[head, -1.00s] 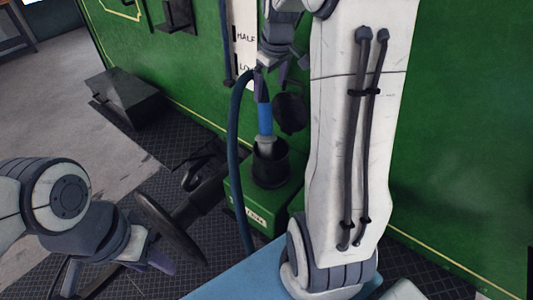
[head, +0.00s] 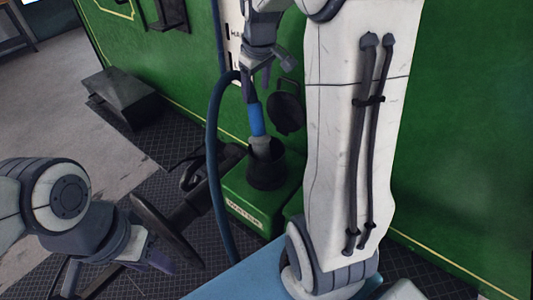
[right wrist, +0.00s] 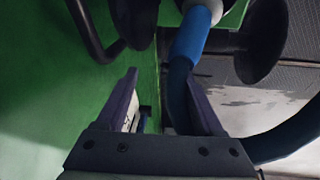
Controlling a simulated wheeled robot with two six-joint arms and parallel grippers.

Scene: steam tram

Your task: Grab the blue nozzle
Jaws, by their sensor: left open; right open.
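The blue nozzle (head: 257,119) stands with its grey tip in the black filler cup (head: 266,168) on the green water box, its top leaning left. A dark blue hose (head: 214,150) loops from its top. My right gripper (head: 260,78) is open at the nozzle's upper end. In the right wrist view, the nozzle (right wrist: 190,38) shows beyond the right-hand finger of my right gripper (right wrist: 160,78), and the hose runs down close to that finger. I cannot tell whether they touch. My left gripper (head: 117,268) is open and empty at the lower left, away from the nozzle.
A round black lid (head: 286,112) stands open just right of the nozzle. The green tram wall (head: 460,130) is close behind. The green water box (head: 236,205) is below the nozzle. A dark lever with a disc (head: 165,230) lies between the box and my left gripper.

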